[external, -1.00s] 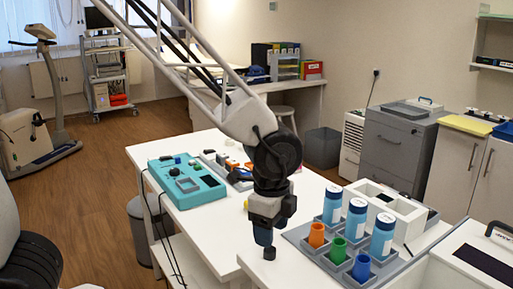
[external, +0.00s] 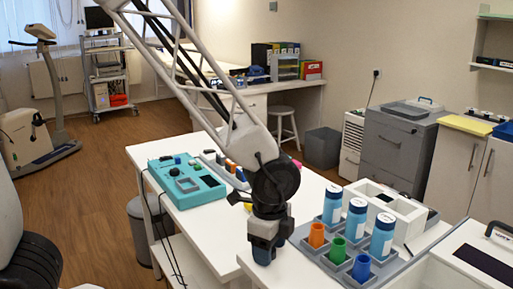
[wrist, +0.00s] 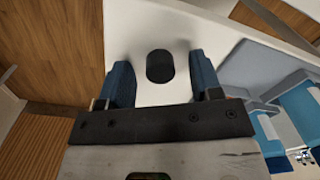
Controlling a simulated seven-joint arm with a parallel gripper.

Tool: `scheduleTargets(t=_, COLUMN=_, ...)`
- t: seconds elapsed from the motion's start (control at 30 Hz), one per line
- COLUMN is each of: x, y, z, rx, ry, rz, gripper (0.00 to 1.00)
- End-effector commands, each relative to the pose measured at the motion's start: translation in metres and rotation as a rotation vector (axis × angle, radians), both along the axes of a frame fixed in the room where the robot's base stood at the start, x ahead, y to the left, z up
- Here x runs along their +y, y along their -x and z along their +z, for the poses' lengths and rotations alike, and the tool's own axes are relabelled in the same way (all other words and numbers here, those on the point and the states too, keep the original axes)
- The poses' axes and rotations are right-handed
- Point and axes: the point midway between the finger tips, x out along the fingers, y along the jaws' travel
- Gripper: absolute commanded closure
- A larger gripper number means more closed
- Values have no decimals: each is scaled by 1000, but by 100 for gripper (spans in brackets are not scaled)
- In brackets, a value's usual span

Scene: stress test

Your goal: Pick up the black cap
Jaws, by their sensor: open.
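The black cap (wrist: 160,67) is a small dark round piece on the white table, seen in the wrist view between my gripper's two blue fingers. White table shows on both sides of it, so neither finger visibly touches it. My gripper (external: 264,256) is open and points down, low over the front of the white table in the external view. The cap is hidden behind the fingers in that view.
A grey tray (external: 308,251) right of my gripper holds blue-capped bottles (external: 357,218) and orange, green and blue cups. A teal box (external: 186,184) stands on the table behind left. The table's left edge (external: 245,266) is close by.

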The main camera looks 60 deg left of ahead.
Motion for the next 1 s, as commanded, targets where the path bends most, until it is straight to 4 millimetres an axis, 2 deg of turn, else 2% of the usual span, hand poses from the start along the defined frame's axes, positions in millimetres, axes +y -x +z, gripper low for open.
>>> scheduleTargets(t=0.2, x=0, y=0, z=0, rx=0, ry=0, rz=0, gripper=41)
scheduleTargets(t=0.5, x=0, y=0, z=0, rx=0, ry=0, rz=0, gripper=87)
scheduleTargets(t=0.57, x=0, y=0, z=0, rx=0, ry=0, rz=0, gripper=94)
scheduleTargets(t=1.0, x=0, y=0, z=2, rx=-1, ry=0, rz=0, gripper=95)
